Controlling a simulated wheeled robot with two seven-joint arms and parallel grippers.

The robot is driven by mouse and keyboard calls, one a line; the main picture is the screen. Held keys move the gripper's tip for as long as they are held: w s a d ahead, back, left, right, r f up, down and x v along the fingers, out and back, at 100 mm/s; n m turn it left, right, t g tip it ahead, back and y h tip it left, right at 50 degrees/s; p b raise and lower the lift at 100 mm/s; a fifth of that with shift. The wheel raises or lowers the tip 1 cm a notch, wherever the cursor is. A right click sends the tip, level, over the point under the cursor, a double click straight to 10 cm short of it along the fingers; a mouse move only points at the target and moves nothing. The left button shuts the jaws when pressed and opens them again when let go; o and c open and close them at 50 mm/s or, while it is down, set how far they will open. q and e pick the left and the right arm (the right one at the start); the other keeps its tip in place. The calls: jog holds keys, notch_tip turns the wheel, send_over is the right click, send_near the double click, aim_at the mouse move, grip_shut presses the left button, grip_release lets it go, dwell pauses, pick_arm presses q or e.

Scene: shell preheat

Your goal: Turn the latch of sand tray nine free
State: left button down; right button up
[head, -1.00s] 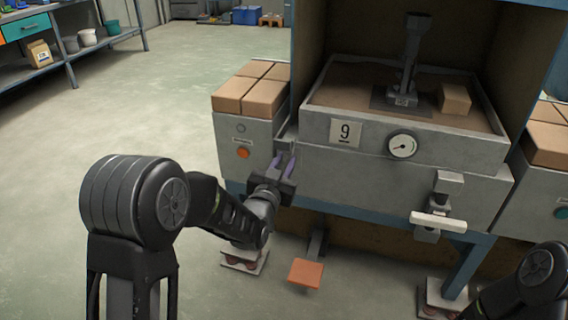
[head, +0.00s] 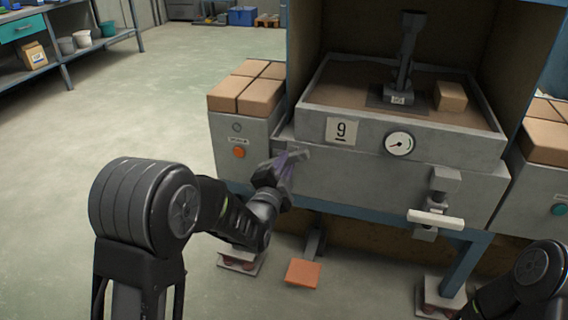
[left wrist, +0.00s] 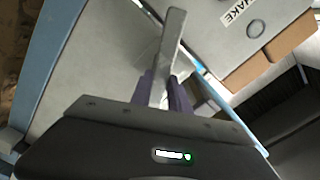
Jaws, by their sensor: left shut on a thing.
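Sand tray nine (head: 455,146) is a grey metal tray of brown sand, with a "9" plate (head: 341,131) and a round gauge on its front. The latch (head: 299,154) is a grey bar at the left end of the tray's front, and it lies nearly level in the head view. My left gripper (head: 283,170) has purple fingers shut on the latch. In the left wrist view the latch (left wrist: 173,48) sticks out between the fingers (left wrist: 162,90). The fingers hide part of the latch. Only links of my right arm show; its gripper is out of view.
A valve with a pale cross handle (head: 435,219) juts from the front at right. A box with an orange button (head: 239,152) and bricks (head: 247,92) stands left of the tray. An orange pedal (head: 303,273) is below. The floor at left is clear.

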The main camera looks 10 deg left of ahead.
pick_arm(q)
jog(key=m, duration=0.3)
jog(key=f+m, duration=0.1)
jog(key=m, duration=0.2)
jog(key=shift+d+p, duration=0.15)
jog(key=shift+p, duration=0.2)
jog(key=c, duration=1.2)
grip_release()
jog(key=shift+c, duration=0.2)
jog(key=shift+r, duration=0.1)
jog(key=s+p, duration=0.2)
jog(key=s, duration=0.6)
jog(key=shift+a, duration=0.3)
jog(key=shift+w, duration=0.1)
